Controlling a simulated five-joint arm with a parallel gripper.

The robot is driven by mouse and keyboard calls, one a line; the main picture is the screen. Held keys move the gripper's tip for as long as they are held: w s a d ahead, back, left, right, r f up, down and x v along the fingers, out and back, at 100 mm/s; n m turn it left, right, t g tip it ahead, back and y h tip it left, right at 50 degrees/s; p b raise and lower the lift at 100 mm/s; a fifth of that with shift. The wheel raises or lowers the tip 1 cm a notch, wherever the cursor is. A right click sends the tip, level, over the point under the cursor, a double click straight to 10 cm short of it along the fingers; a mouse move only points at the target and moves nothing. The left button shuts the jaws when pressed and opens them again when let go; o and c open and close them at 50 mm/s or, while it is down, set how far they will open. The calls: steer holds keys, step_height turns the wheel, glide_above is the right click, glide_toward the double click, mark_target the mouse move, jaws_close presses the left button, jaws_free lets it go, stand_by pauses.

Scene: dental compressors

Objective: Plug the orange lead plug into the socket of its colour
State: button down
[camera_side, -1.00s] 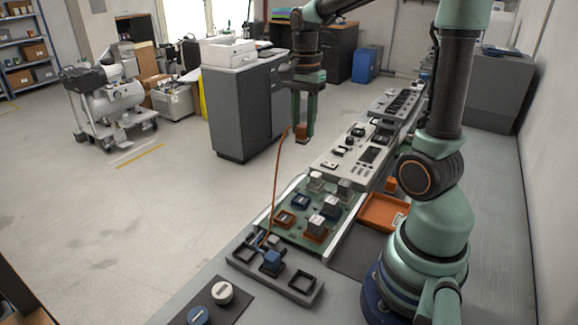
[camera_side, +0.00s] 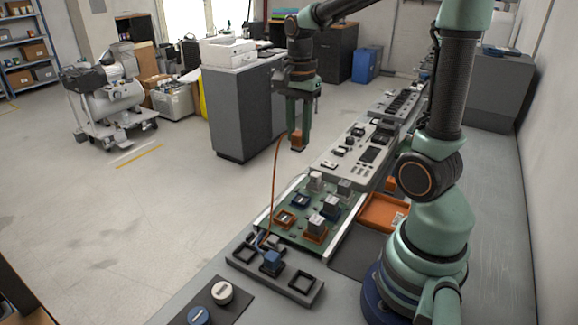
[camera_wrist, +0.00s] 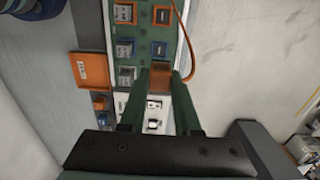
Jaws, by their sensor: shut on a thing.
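My gripper (camera_side: 297,139) is shut on the orange lead plug (camera_wrist: 160,78), held in the air to the left of the bench. The plug also shows in the side view (camera_side: 298,144). Its orange lead (camera_side: 275,180) hangs down to a dark holder (camera_side: 303,287) at the bench's near end. On the green board (camera_side: 287,236), one orange-framed socket (camera_side: 285,218) looks empty. Another orange-framed socket (camera_side: 315,237) has a grey block in it. In the wrist view, the orange frames (camera_wrist: 163,16) lie beyond the fingertips. The plug is apart from the board.
A blue-framed socket (camera_side: 301,201) and several grey blocks share the board. A blue plug (camera_side: 272,261) sits in the holder. An orange tray (camera_side: 380,212) lies to the right. A control panel (camera_side: 345,158) stands behind the board. Open floor lies to the left.

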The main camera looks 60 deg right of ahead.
steer(key=a+f, duration=0.6)
steer(key=f, duration=0.4)
steer(key=shift+f, duration=0.35)
steer(key=shift+f, duration=0.1)
steer(key=shift+f, duration=1.75)
steer(key=shift+f, duration=1.05)
stand_by(0.8)
steer(key=shift+c, duration=1.1)
jaws_free()
step_height(320, 180, up, 7)
